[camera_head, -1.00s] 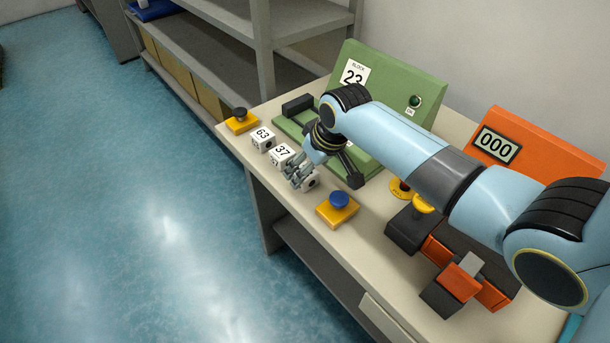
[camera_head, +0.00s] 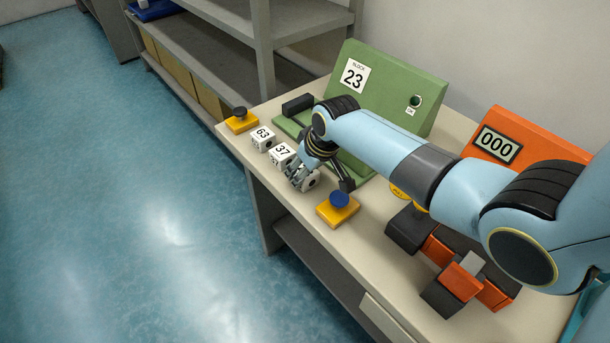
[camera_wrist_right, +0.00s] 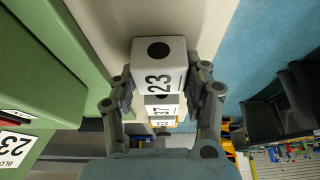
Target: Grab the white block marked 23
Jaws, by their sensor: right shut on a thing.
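The white block marked 23 (camera_wrist_right: 158,75) is between the two fingers of my right gripper (camera_wrist_right: 160,88) in the right wrist view, and the fingers touch its sides. In the head view my right gripper (camera_head: 302,180) is over the block (camera_head: 312,182), near the table's front edge, and hides most of it. My right gripper is shut on this block. I cannot tell whether the block is clear of the table. My left gripper is not in view.
White blocks marked 37 (camera_head: 281,154) and 63 (camera_head: 263,138) stand to the left. A blue-knobbed yellow base (camera_head: 338,212) is close on the right. The green panel (camera_head: 380,95) reading "BLOCK 23" and orange display (camera_head: 497,145) stand behind.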

